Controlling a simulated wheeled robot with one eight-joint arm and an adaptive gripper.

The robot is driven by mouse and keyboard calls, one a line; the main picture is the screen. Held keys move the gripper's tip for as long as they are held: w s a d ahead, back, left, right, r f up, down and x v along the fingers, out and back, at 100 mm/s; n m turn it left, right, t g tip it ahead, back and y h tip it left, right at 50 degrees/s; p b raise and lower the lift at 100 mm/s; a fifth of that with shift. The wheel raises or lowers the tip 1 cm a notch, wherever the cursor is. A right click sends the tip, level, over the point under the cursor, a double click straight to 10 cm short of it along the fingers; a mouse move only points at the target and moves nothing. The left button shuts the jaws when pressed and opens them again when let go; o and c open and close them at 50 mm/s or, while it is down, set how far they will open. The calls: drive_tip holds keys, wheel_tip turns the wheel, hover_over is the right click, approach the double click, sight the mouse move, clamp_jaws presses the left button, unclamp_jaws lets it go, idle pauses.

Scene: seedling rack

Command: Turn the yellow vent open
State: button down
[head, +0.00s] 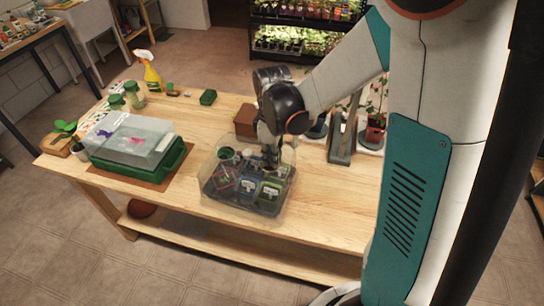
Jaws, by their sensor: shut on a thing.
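A clear plastic lid (150,135) sits on a green seed tray (118,172) at the left of the table. Small purple (105,133) and pink (136,141) pieces show on the lid. I cannot make out a yellow vent on it. My gripper (272,160) points down inside a clear bin (207,193) at the table's middle, well to the right of the lid. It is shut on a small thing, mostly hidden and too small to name.
The bin holds several small pots and packets. A brown box (246,121) stands behind it. A yellow spray bottle (151,72) and jars (133,94) stand at the back left. A potted plant (374,128) is at the right. Bare table (190,205) lies in front of the bin.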

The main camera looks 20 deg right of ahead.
idle(0.3)
drive_tip(key=c, duration=1.7)
unclamp_jaws()
wheel_tip(320, 180, up, 12)
drive_tip(key=shift+s, duration=0.1)
drive_tip(key=s+r+m+t, duration=0.1)
drive_tip(key=s+m+t, duration=0.1)
drive_tip(key=s+m, duration=0.1)
drive_tip(key=s+m+t+b, duration=0.1)
drive_tip(key=s+m+t, duration=0.1)
drive_tip(key=s, duration=0.4)
drive_tip(key=s+r+m+t, duration=0.1)
drive_tip(key=s+m+t, duration=0.2)
drive_tip(key=s+m, duration=0.2)
drive_tip(key=shift+s+a+r, duration=0.2)
drive_tip(key=shift+s+r, duration=0.05)
drive_tip(key=shift+r, duration=0.05)
